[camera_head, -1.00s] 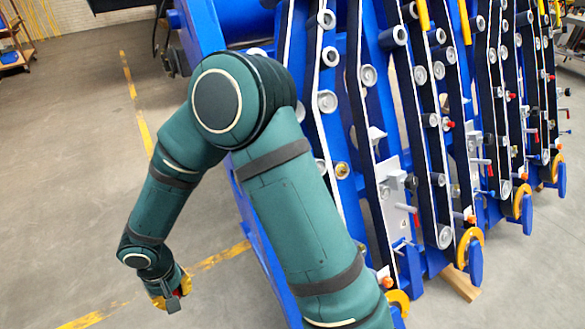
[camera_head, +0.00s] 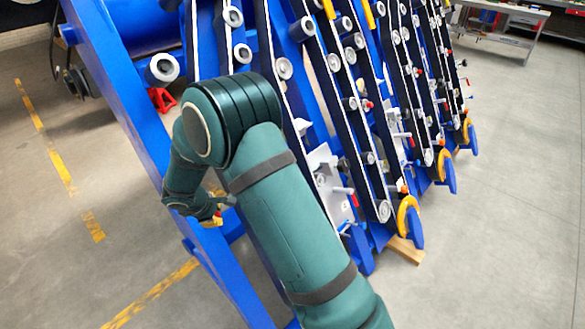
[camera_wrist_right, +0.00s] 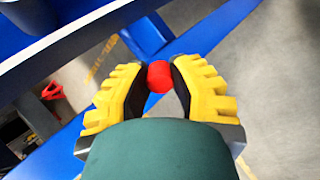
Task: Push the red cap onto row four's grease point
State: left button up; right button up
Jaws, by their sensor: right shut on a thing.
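My right gripper (camera_head: 213,218) hangs beside the near blue beam of the harvester chassis (camera_head: 215,275) in the head view. In the wrist view its yellow ribbed fingers (camera_wrist_right: 158,74) are shut on the round red cap (camera_wrist_right: 159,78), held between the dark inner pads. The cap is clear of any surface that I can make out. Blue chassis beams pass behind and beyond the fingers in the wrist view. I cannot tell which fitting is row four's grease point; my right arm covers part of the near rows. My left gripper is not in view.
Several slanted rows with rollers (camera_head: 284,68) and yellow-rimmed blue tips (camera_head: 407,216) stretch to the right. A red stand (camera_head: 161,99) is behind the near beam; it also shows in the wrist view (camera_wrist_right: 52,91). A workbench (camera_head: 505,20) is far right. Floor is open on both sides.

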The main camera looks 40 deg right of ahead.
jog(key=s+d+r+n+t+y+b, duration=0.1)
jog(key=d+n+t+y, duration=0.2)
jog(key=d, duration=1.1)
jog(key=s+d+r+n+t+y+b, duration=0.1)
jog(key=d+n+t+y, duration=0.1)
jog(key=d+n+t, duration=0.4)
jog(key=shift+d+r+n+y, duration=0.4)
jog(key=shift+d+n, duration=1.8)
jog(key=shift+d, duration=1.85)
jog(key=shift+t, duration=0.3)
jog(key=shift+b+x, duration=1.4)
jog(key=shift+x, duration=1.1)
jog(key=shift+d, duration=0.1)
